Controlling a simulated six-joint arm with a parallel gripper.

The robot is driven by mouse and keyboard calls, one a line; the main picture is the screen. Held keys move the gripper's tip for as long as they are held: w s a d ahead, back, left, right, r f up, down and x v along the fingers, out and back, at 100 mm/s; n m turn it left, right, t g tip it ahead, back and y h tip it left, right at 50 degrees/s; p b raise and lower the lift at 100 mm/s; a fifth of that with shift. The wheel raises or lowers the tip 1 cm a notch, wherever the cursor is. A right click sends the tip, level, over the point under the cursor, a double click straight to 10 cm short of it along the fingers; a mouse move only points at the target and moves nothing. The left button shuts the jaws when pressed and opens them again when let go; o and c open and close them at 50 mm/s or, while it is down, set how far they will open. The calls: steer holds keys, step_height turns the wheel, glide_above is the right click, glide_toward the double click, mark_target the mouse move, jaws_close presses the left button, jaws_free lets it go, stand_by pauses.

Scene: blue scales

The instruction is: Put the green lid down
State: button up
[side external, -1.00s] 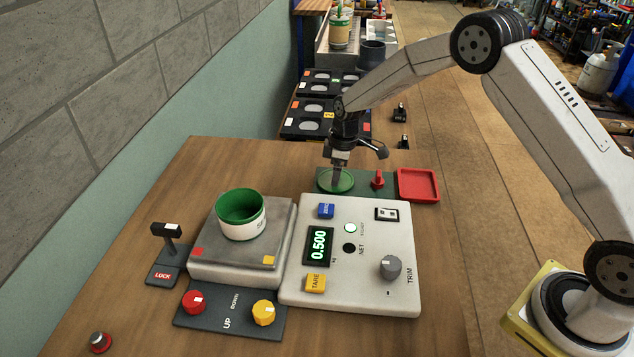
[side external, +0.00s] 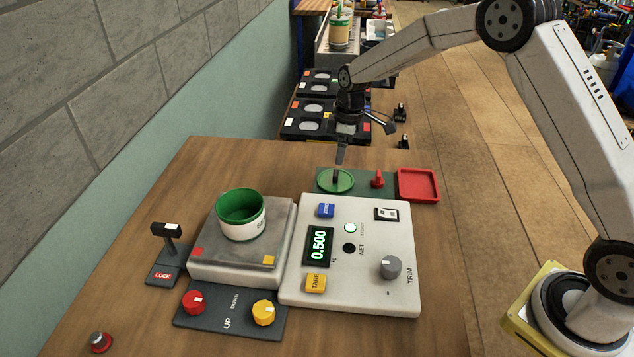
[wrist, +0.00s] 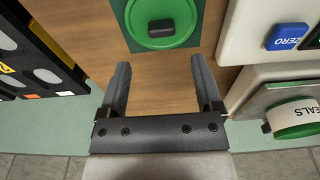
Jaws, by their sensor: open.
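The green lid (side external: 335,181) is a round disc with a dark knob on top. It lies flat on the dark green plate (side external: 395,187) behind the scale's control box. In the wrist view the lid (wrist: 162,14) shows at the top, partly cut off by the frame edge. My gripper (side external: 341,157) is above and just behind the lid, apart from it. In the wrist view its two fingers (wrist: 162,75) are spread with only bare wood between them. The green and white container (side external: 241,220) stands on the scale pan without a lid on it.
The control box (side external: 350,290) shows 0.500. A red peg (side external: 377,180) and a red square tray (side external: 417,185) are right of the lid. Black trays (side external: 312,118) lie behind my gripper. A lock lever (side external: 168,250) stands left of the scale. The wood left of the lid is clear.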

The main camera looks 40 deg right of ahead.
steer(key=r, duration=0.5)
steer(key=shift+s+d+r, duration=0.2)
steer(key=shift+s+d, duration=0.05)
steer(key=shift+s, duration=0.15)
steer(key=s+a+f+m+t+h, duration=0.1)
steer(key=s+m, duration=0.8)
steer(key=s, duration=1.6)
steer(key=shift+s+a+f+t, duration=0.3)
steer(key=shift+s+a+f, duration=0.1)
steer(key=shift+a+f, duration=0.4)
steer(key=shift+d+f, duration=0.1)
